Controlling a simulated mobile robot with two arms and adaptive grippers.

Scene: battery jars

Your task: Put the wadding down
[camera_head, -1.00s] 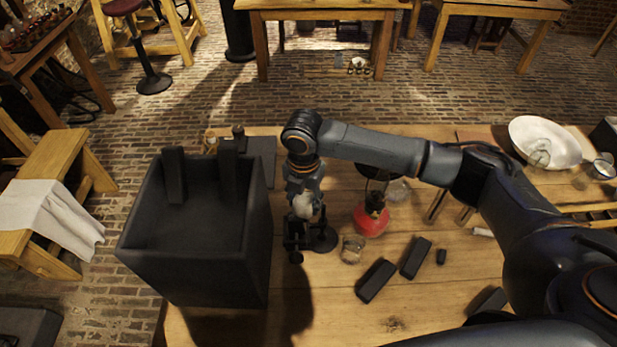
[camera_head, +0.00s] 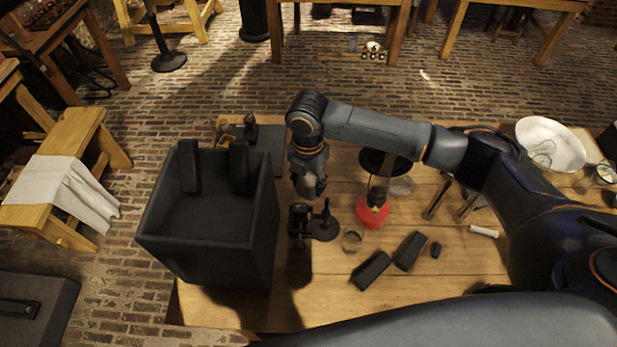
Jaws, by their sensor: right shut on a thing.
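My right gripper (camera_head: 300,215) points down over the wooden table (camera_head: 400,310), just right of the black open box and beside a small dark stand. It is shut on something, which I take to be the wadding. The held thing is too small and dark to make out, and the jaws mostly hide it. I cannot tell whether it touches the table. My left gripper is not in view.
The tall black box (camera_head: 205,255) stands at left. A dark stand (camera_head: 326,229), a small glass (camera_head: 352,239), a red lamp (camera_head: 373,212) and dark blocks (camera_head: 371,270) are to the right. A white bowl (camera_head: 550,143) is at far right.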

